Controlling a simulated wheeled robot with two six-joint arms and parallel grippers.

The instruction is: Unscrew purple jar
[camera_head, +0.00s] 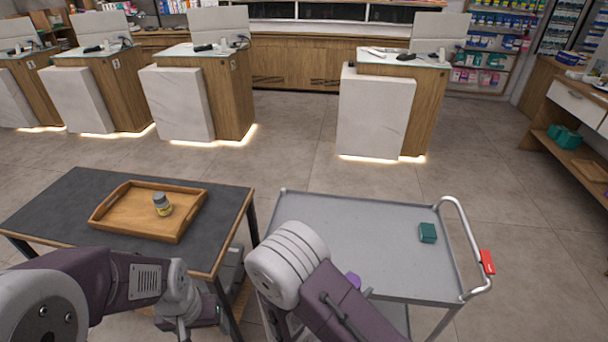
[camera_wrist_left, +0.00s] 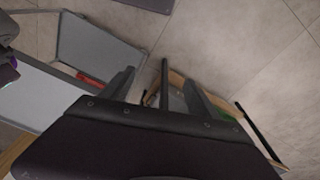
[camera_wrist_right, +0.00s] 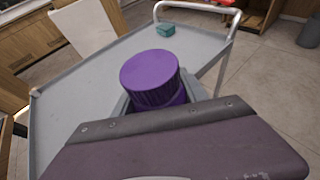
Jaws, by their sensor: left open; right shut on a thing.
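The purple jar (camera_wrist_right: 150,75) shows large in the right wrist view, with its round ridged lid on top. My right gripper (camera_wrist_right: 155,102) is shut around its lower part, which the gripper partly hides. In the head view only a small bit of the purple jar (camera_head: 354,280) shows beside my right arm, which hides the right gripper. In the head view the left gripper (camera_head: 184,324) is low, by the dark table's front edge, partly cut off.
A grey trolley (camera_head: 330,217) with a red-gripped handle carries a green box (camera_head: 428,233). A dark table (camera_head: 62,205) at left holds a wooden tray (camera_head: 124,218) with a small grey-lidded bottle (camera_head: 162,205). The trolley top is mostly clear; counters stand farther back.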

